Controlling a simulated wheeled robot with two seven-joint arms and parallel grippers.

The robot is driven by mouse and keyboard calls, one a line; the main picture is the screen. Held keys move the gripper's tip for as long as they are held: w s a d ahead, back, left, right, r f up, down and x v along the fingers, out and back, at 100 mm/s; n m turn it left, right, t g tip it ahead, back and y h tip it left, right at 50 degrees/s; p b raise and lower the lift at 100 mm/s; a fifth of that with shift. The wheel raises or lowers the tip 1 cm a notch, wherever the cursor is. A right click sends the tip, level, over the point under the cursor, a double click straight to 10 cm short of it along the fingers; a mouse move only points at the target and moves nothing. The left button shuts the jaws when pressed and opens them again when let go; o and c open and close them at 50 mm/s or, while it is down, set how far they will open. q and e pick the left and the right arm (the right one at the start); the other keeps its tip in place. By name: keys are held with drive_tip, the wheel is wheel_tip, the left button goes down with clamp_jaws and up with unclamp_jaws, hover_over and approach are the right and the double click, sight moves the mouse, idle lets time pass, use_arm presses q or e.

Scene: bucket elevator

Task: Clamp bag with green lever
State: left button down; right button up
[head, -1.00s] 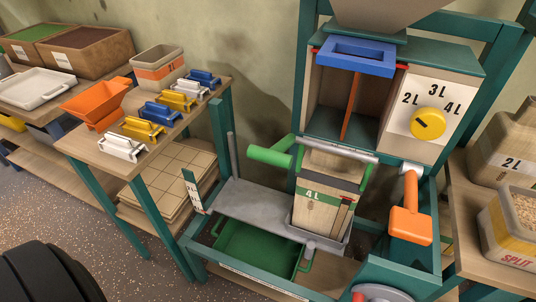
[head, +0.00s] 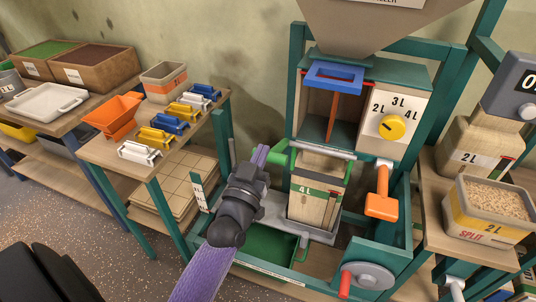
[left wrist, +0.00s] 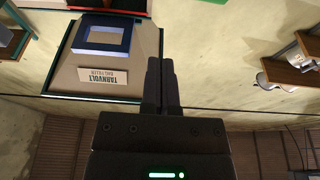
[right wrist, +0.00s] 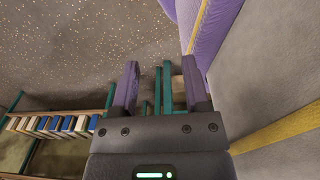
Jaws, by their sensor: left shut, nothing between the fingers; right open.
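The green lever (head: 280,158) sticks out at the left of the clamp bar (head: 322,152) on the teal machine. Its free end is partly hidden by my left gripper. The tan bag (head: 318,198) with a green 4L band stands upright below the bar on a grey platform. My left gripper (head: 262,155) is shut and empty, its fingertips at or just beside the lever; I cannot tell whether they touch. It also shows in the left wrist view (left wrist: 161,85), with the hopper beyond. My right gripper (right wrist: 163,88) is open and empty, seen only in the right wrist view.
The orange-handled lever (head: 382,195) hangs right of the bag. A hand wheel (head: 368,277) is at the lower right front. A green tray (head: 270,245) lies under the platform. A side table at the left holds several coloured clips and an orange scoop (head: 110,115).

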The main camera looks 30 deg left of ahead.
use_arm(q)
drive_tip(key=w+f+b, duration=0.1)
drive_tip(key=w, duration=0.1)
drive_tip(key=w+a+f+b, duration=0.1)
drive_tip(key=f, duration=0.1)
drive_tip(key=shift+w+b, duration=0.3)
drive_tip(key=shift+w, duration=0.1)
use_arm(e)
drive_tip(key=s+d+f, duration=0.1)
drive_tip(key=d+f, duration=0.1)
drive_tip(key=shift+s+d+f+h, duration=0.1)
drive_tip(key=shift+s+f+h, duration=0.2)
drive_tip(key=shift+s+f, duration=0.1)
